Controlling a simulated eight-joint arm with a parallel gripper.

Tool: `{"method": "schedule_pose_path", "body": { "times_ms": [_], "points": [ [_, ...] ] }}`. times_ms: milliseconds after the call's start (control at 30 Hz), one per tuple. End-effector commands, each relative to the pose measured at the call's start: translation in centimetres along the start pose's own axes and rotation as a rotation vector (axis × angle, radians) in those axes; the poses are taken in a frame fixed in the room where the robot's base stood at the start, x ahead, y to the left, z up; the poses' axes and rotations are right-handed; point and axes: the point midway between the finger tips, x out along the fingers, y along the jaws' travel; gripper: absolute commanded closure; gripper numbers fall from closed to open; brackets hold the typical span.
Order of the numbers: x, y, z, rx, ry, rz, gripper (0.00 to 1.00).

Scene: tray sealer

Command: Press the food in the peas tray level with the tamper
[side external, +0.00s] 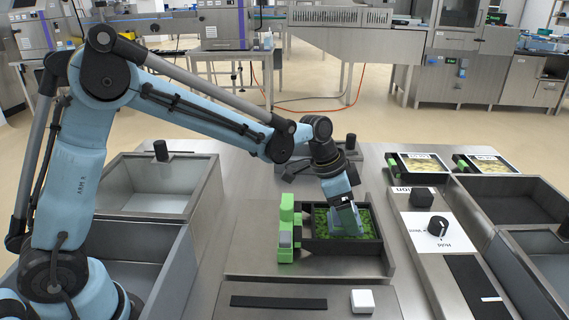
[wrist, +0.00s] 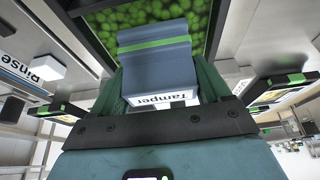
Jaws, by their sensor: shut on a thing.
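The peas tray (side external: 375,245) is black and filled with green peas (side external: 320,222); it sits in the middle of the steel bench. The tray's dark rim (wrist: 62,8) and peas (wrist: 108,22) also show at the top of the wrist view. My gripper (side external: 343,200) points down over the right half of the tray. In the wrist view, my gripper (wrist: 165,95) is shut on the tamper (wrist: 155,50), a blue-grey block with a green stripe and a "Tamper" label. The tamper's lower end is at the peas; I cannot tell whether it touches them. Its underside is hidden.
A green clamp-like part (side external: 287,228) stands at the tray's left side. A panel with a black knob (side external: 437,226) lies to the right. Two small trays (side external: 420,163) (side external: 486,163) stand at the back right. A white block (side external: 362,301) is in front. Steel bins flank both sides.

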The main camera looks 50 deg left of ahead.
Motion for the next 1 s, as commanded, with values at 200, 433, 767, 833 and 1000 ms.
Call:
{"method": "schedule_pose_path", "body": {
  "times_ms": [200, 433, 767, 833, 1000],
  "points": [
    [0.2, 0.0, 0.1, 0.001, -0.003, -0.001, 0.66],
    [-0.6, 0.0, -0.2, 0.002, -0.003, -0.001, 0.66],
    [-3.2, 0.0, -1.3, 0.001, -0.002, 0.0, 0.66],
    [-3.7, 0.0, -1.6, 0.001, -0.001, 0.0, 0.66],
    [-5.0, 0.0, -2.1, 0.001, -0.001, 0.0, 0.66]
  ]
}}
